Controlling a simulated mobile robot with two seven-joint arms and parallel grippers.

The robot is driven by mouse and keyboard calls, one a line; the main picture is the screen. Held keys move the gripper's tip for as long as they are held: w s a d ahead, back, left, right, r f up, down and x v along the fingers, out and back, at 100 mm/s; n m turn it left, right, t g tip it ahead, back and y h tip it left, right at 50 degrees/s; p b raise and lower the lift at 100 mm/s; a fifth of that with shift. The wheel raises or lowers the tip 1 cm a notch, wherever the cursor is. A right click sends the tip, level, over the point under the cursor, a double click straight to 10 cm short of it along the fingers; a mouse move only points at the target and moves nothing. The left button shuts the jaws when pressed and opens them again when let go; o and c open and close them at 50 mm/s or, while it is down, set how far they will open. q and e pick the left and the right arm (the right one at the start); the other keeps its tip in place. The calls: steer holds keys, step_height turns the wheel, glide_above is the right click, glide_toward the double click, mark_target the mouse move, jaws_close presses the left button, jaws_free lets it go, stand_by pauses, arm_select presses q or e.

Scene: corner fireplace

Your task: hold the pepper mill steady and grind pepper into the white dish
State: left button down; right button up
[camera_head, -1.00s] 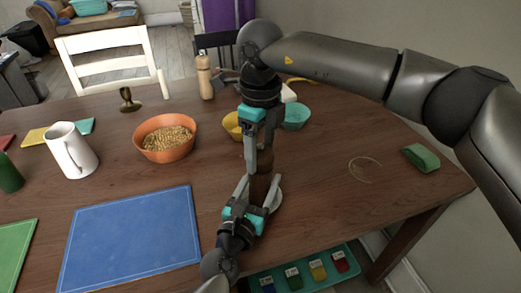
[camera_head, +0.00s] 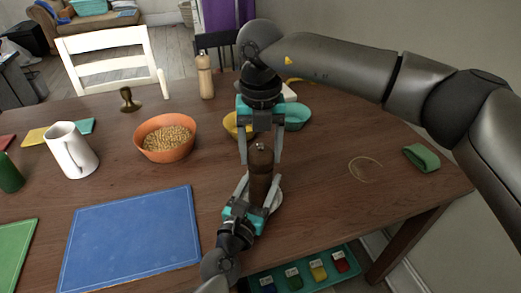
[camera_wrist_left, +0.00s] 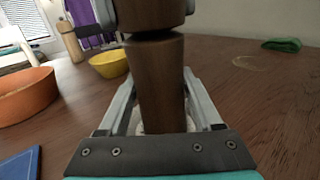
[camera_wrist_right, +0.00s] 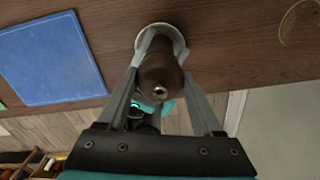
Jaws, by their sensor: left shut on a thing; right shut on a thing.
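The dark brown pepper mill (camera_head: 261,168) stands upright over the white dish (camera_head: 277,200). Most of the dish is hidden; part of its rim shows behind the mill in the right wrist view (camera_wrist_right: 181,42). My left gripper (camera_head: 259,190) comes from the near side and is shut on the mill's lower body, which also shows between its fingers in the left wrist view (camera_wrist_left: 160,85). My right gripper (camera_head: 261,157) reaches down from above and is shut on the mill's top, with one finger on either side. The metal tip of the mill shows in the right wrist view (camera_wrist_right: 159,90).
A yellow bowl (camera_head: 231,126) and a teal bowl (camera_head: 298,117) stand behind the mill. An orange bowl (camera_head: 166,150) of grain, a light wooden mill (camera_head: 205,78), a white pitcher (camera_head: 72,152) and a blue board (camera_head: 130,240) are to the left. The table's right side is mostly clear.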

mark_target(261, 150)
arm_select(q)
steer(key=shift+f, duration=0.1)
arm_select(e)
steer(key=shift+m, duration=2)
steer(key=shift+r, duration=0.1)
steer(key=o, duration=1.4)
steer(key=shift+c, duration=0.2)
step_height(261, 150, up, 12)
arm_select(q)
jaws_free()
